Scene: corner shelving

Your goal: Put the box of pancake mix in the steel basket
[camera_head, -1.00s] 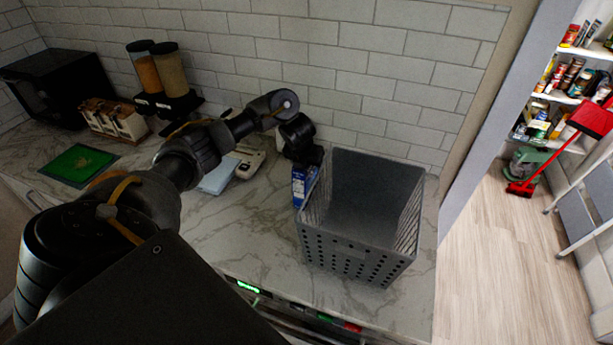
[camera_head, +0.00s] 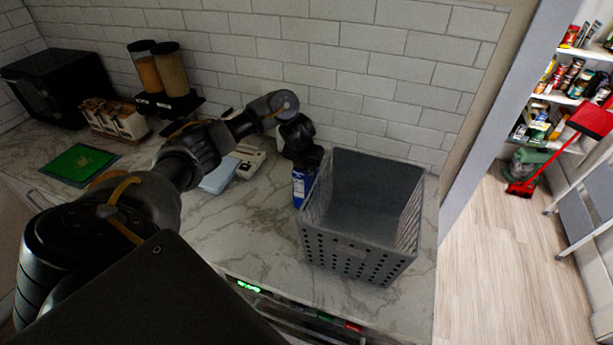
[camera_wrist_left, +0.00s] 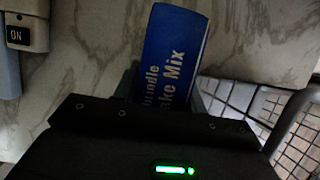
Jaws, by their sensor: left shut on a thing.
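The blue box of pancake mix (camera_head: 299,187) is at the left side of the grey basket (camera_head: 350,255) in the head view, outside it. In the left wrist view the box (camera_wrist_left: 172,60) shows its "ke Mix" lettering and rises from between the jaws. My left gripper (camera_head: 306,160) is shut on the box and points down beside the basket's back left corner. The basket stands on the marble counter, and the part of it that shows inside is empty. Whether the box touches the counter is hard to tell. My right gripper is not in view.
A white appliance (camera_head: 247,160) and a pale blue item (camera_head: 218,176) lie left of the box. A green board (camera_head: 80,163), black microwave (camera_head: 58,84) and cereal dispensers (camera_head: 165,78) are farther left. The tiled wall is close behind. The counter's front middle is clear.

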